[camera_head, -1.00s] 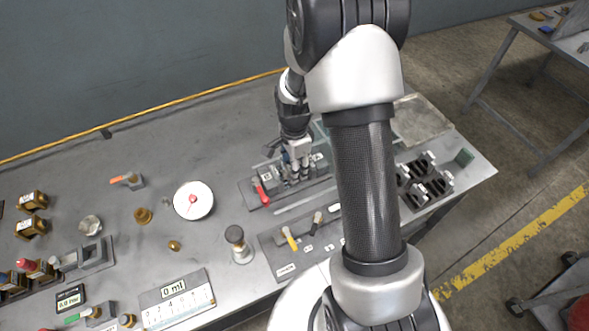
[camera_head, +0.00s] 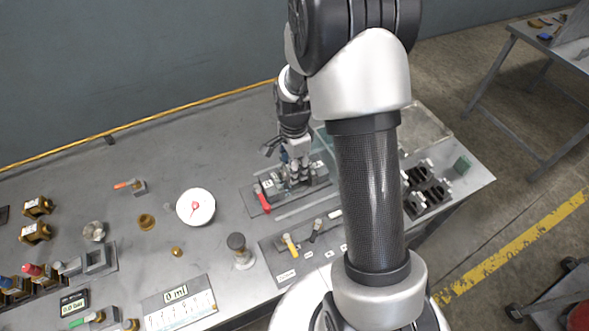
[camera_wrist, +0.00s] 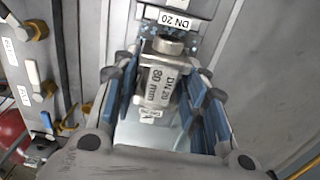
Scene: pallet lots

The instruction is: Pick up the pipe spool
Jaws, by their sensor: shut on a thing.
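The pipe spool (camera_wrist: 158,84) is a short metal piece with a white label reading "DN 20 80 mm" in the wrist view. My gripper (camera_wrist: 157,92) has blue-padded fingers on either side of it and is shut on it. In the head view my gripper (camera_head: 297,165) is low over a dark rack (camera_head: 291,190) on the bench, and the spool is too small there to make out clearly. A "DN 20" label (camera_wrist: 174,20) is on the rack just beyond the spool. I cannot tell whether the spool is clear of the rack.
A red-handled valve (camera_head: 262,199) is at the rack's left end. A panel with a yellow handle (camera_head: 291,245) lies in front. A round white dish (camera_head: 195,207) and a dark-capped post (camera_head: 240,250) stand left. Black holders (camera_head: 427,190) are right. The bench's back left is mostly clear.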

